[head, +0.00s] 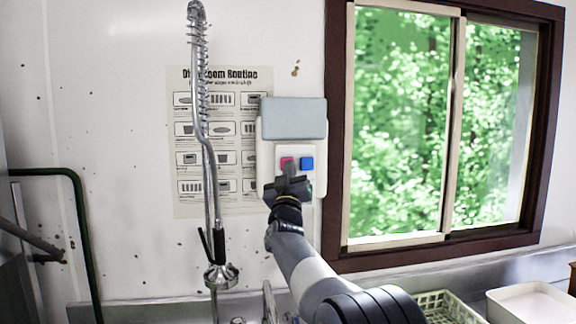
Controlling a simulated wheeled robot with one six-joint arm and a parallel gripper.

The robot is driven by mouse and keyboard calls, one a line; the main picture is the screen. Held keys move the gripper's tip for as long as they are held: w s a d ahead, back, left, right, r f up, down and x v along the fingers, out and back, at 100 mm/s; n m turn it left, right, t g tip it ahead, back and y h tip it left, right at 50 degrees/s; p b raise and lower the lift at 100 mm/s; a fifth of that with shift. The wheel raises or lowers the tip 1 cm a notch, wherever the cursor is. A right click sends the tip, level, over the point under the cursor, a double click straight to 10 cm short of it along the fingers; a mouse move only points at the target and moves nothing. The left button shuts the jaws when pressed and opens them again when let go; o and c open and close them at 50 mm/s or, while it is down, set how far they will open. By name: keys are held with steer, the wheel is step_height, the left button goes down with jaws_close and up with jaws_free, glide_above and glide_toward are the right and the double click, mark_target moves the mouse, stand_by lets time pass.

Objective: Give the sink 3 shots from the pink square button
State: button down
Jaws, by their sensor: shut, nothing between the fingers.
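The pink square button (286,162) shows on a white wall panel (267,146), partly covered by my gripper. I cannot tell whether the tip touches the button. The sink is mostly out of view; only a metal tap (268,300) and part of the metal rim show at the bottom.
A spring-hose sprayer (209,150) hangs left of the panel, before a paper poster (187,105). A grey box (294,117) sits above the buttons. A window (400,130) is at right. A pale rack (447,308) and a white tub (531,302) stand at lower right.

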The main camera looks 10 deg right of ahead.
steer(key=shift+w+p, duration=0.35)
steer(key=shift+w, duration=0.15)
stand_by(0.4)
steer(key=shift+s, duration=0.1)
steer(key=shift+s+b, duration=0.95)
steer(key=shift+s, duration=0.05)
steer(key=shift+f, duration=0.1)
steer(key=s+b, duration=0.3)
steer(key=s, duration=0.2)
steer(key=shift+w, duration=0.1)
stand_by(0.6)
